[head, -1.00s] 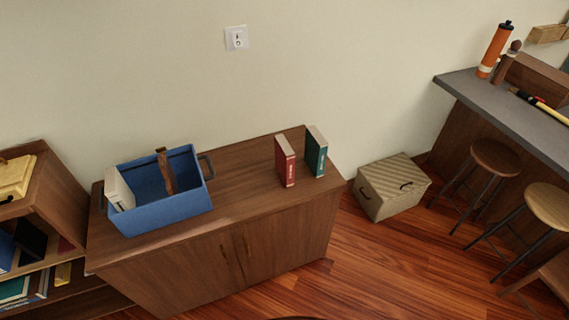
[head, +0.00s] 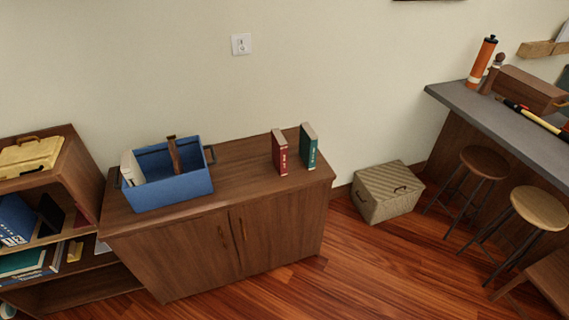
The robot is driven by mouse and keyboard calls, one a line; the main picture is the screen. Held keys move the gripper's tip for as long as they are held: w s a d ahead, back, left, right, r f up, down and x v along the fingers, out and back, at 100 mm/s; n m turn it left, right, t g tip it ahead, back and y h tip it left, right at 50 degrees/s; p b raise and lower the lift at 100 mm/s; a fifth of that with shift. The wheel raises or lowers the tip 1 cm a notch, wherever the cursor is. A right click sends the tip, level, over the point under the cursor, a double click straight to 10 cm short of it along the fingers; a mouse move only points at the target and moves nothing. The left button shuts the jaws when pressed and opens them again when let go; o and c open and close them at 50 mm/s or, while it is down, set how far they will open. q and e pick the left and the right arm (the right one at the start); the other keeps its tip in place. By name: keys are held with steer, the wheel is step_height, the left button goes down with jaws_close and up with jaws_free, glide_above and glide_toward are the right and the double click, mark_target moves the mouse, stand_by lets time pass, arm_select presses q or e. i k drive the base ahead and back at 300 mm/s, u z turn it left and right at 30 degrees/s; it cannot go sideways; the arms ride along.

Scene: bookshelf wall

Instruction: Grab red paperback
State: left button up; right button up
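The red paperback (head: 280,153) stands upright on top of the brown wooden cabinet (head: 235,187), toward its right end. A green book (head: 309,147) stands upright just to its right, with a narrow gap between them. Neither of my grippers shows in the head view.
A blue bin (head: 172,189) holding a white item and a brown item sits on the cabinet's left part. A low bookshelf (head: 88,185) stands at left. A woven box (head: 388,192) is on the floor at right, near stools (head: 484,162) and a grey counter (head: 500,122). Floor in front is clear.

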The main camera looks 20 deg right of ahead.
mark_target(280, 146)
steer(key=u, duration=0.45)
steer(key=i, duration=0.5)
steer(key=u, duration=0.35)
